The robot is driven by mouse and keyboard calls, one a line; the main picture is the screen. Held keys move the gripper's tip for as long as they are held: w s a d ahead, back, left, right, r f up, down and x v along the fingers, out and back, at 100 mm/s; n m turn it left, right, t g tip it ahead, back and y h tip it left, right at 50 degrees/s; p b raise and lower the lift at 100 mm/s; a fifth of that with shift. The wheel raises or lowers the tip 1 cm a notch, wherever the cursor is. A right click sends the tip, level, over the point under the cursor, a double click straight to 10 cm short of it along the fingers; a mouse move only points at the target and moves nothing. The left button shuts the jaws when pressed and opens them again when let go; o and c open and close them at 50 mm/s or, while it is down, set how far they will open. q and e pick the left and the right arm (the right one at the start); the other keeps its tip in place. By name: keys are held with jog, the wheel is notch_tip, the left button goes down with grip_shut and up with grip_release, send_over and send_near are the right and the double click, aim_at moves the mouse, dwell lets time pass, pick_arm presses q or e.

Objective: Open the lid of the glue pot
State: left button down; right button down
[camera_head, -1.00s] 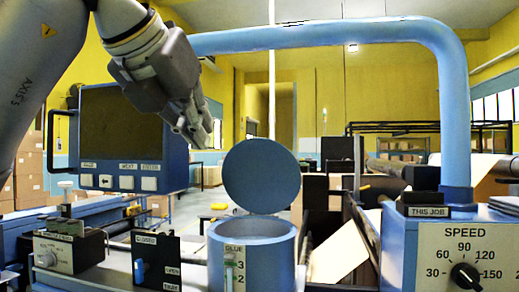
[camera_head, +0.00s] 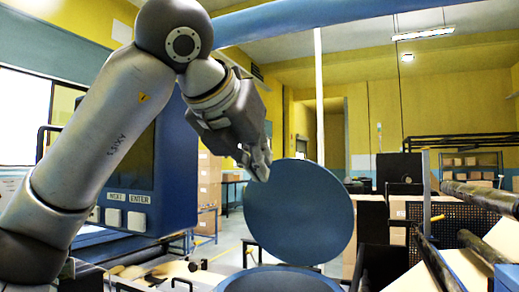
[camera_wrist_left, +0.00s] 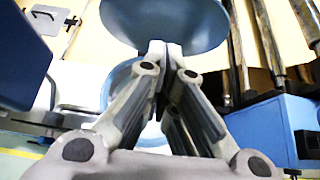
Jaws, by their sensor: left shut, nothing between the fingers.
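The glue pot's round blue lid (camera_head: 300,212) stands up, tilted open, above the pot. The blue pot (camera_head: 278,281) shows only its rim at the bottom edge of the head view; the rest is cut off. My left gripper (camera_head: 262,172) is shut and empty at the lid's upper left edge. In the left wrist view the shut fingertips (camera_wrist_left: 165,50) are close to the edge of the lid (camera_wrist_left: 170,18); I cannot tell whether they touch it. My right gripper is not in view.
A blue display panel (camera_head: 140,190) with white buttons stands left, partly behind my left arm. A blue overhead tube (camera_head: 330,18) runs above. Dark rollers (camera_head: 480,195) and cardboard boxes (camera_head: 395,215) are to the right and behind.

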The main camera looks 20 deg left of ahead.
pick_arm(q)
jog(key=p, duration=0.2)
send_near(288, 187)
notch_tip(288, 187, down, 3)
jog(key=shift+w+r+p, duration=0.1)
jog(key=shift+w+p, duration=0.3)
jog(key=shift+w, duration=0.2)
jog(key=shift+w+r+p, duration=0.15)
jog(key=shift+w+p, duration=0.2)
jog(key=shift+w, duration=0.3)
jog(key=shift+w+r+p, duration=0.15)
jog(key=shift+w+p, duration=0.3)
jog(key=shift+w, duration=0.35)
